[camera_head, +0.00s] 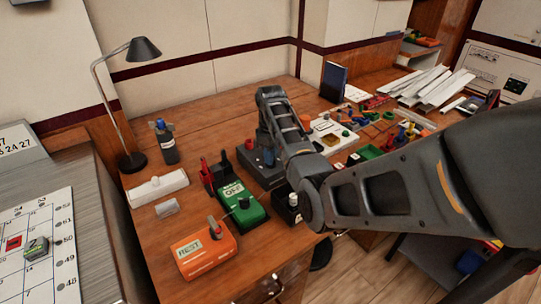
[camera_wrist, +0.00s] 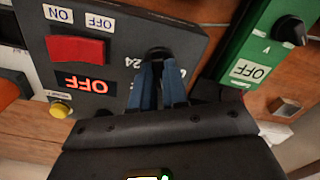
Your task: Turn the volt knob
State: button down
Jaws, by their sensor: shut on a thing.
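A dark grey power box (camera_wrist: 120,60) fills the upper left of the wrist view. The box also shows in the head view (camera_head: 255,175). A dark knob (camera_wrist: 158,51) sits on its face beside a printed 24. My gripper (camera_wrist: 158,80) has its blue fingertips shut on this knob, with one on each side. The fingers hide most of the knob and part of its markings. In the head view my arm hides much of the gripper.
A green box (camera_head: 240,207) with an OFF label and black knob stands just beside the power box; it also shows in the wrist view (camera_wrist: 262,45). An orange box (camera_head: 205,252) stands nearer the front edge. A lamp (camera_head: 130,100) and bottle (camera_head: 166,143) stand at left.

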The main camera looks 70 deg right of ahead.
jog(key=c, duration=1.1)
grip_release()
jog(key=shift+c, duration=0.2)
notch_tip(320, 180, up, 8)
jog(key=shift+f+b, duration=0.1)
jog(key=shift+b, duration=0.35)
